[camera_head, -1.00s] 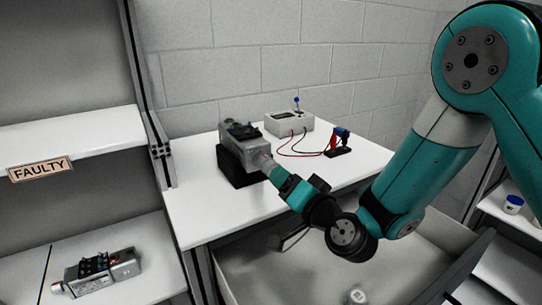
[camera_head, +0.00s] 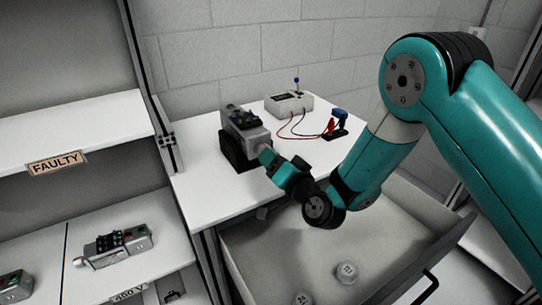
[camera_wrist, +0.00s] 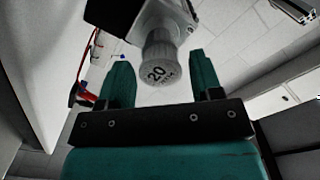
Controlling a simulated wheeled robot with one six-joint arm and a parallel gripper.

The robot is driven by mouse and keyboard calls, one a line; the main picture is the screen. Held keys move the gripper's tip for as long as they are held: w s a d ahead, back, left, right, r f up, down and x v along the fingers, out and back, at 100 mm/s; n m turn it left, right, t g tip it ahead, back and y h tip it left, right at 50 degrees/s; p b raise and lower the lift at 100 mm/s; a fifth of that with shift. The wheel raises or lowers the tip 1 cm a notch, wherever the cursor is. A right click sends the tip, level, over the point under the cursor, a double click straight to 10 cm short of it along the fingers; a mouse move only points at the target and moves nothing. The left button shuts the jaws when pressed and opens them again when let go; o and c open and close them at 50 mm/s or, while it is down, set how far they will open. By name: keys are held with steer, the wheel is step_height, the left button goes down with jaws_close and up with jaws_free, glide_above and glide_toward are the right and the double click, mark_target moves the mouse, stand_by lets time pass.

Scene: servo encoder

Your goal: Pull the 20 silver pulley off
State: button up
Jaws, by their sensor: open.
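The silver pulley marked 20 (camera_wrist: 160,72) sits on the end of the grey servo motor (camera_wrist: 160,20) in the wrist view. My gripper (camera_wrist: 160,80) is open, with one teal finger on each side of the pulley and a visible gap to each. In the head view the motor (camera_head: 250,136) rests on a black block (camera_head: 234,152) on the white table. My gripper (camera_head: 267,157) is at the motor's front end there and hides the pulley.
A meter box (camera_head: 288,105) with red and black leads stands behind on the table (camera_head: 215,200). An open drawer (camera_head: 300,250) below holds round silver pulleys (camera_head: 346,272). A shelf labelled FAULTY (camera_head: 57,163) and another motor (camera_head: 115,246) are at left.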

steer(key=c, duration=0.7)
steer(key=shift+c, duration=0.2)
steer(key=shift+b+v, duration=1.55)
steer(key=shift+b, duration=1.3)
steer(key=b+v, duration=0.6)
steer(key=b, duration=0.1)
steer(key=shift+d+r, duration=0.1)
